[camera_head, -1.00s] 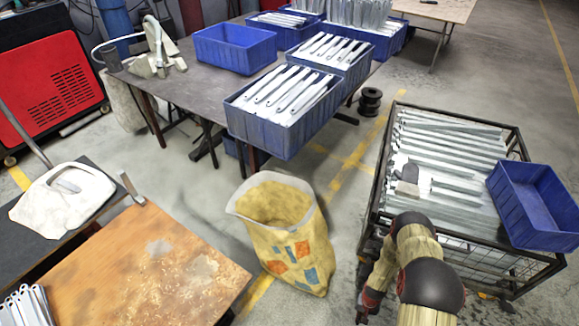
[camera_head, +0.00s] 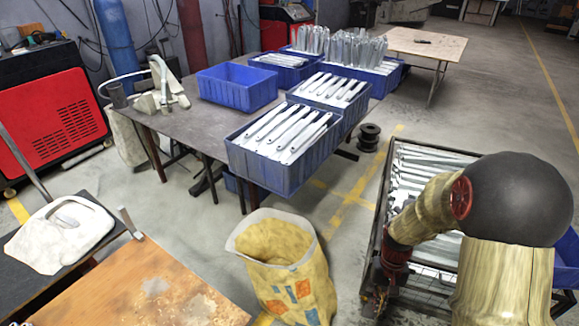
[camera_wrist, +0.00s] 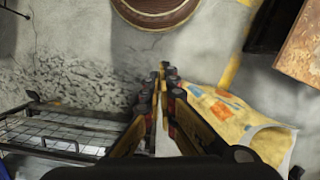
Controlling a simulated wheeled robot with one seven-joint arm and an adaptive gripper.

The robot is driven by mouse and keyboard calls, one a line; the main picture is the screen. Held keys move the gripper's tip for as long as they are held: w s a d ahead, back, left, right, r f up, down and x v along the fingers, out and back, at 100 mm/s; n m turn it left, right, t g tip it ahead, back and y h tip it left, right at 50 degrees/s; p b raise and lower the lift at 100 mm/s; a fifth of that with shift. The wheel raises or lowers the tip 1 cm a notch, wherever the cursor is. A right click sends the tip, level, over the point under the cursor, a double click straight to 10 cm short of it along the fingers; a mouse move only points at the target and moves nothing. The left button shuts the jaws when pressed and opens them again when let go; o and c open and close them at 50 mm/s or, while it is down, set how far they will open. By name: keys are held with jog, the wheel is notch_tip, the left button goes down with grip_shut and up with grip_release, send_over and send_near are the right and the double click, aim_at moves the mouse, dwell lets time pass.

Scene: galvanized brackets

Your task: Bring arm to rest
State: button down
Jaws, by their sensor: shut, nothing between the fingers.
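My gripper (camera_wrist: 163,70) is shut and empty in the wrist view, with its fingertips together over the bare concrete floor. In the head view my arm bends down from the right, and my gripper (camera_head: 376,296) hangs low beside the left side of the wire cage (camera_head: 383,190). The gripper is small and dark there, so its fingers are hard to make out. The cage also shows at the left of the wrist view (camera_wrist: 70,150), apart from the fingers. The yellow sack (camera_wrist: 228,115) is to their right.
The open yellow sack (camera_head: 290,280) stands left of my gripper. The cage holds long galvanized brackets (camera_head: 415,175), partly hidden by my arm. Blue bins (camera_head: 270,172) of brackets stand on the dark table (camera_head: 190,120). A rusty-topped table (camera_head: 130,290) is at the lower left.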

jog(key=s+a+r+t, duration=0.2)
jog(key=s+r, duration=0.2)
jog(key=r, duration=0.6)
jog(key=s+a+r+n+t, duration=0.1)
jog(key=s+a+r+t, duration=0.1)
jog(key=r, duration=0.9)
jog(key=s+a+r+n+t, duration=0.1)
jog(key=s+a+r+t, duration=0.2)
jog(key=s+r, duration=0.3)
notch_tip(320, 180, up, 5)
jog(key=shift+s+t+h+p, duration=0.2)
jog(key=shift+t+h+p, duration=0.1)
jog(key=shift+t+p, duration=0.25)
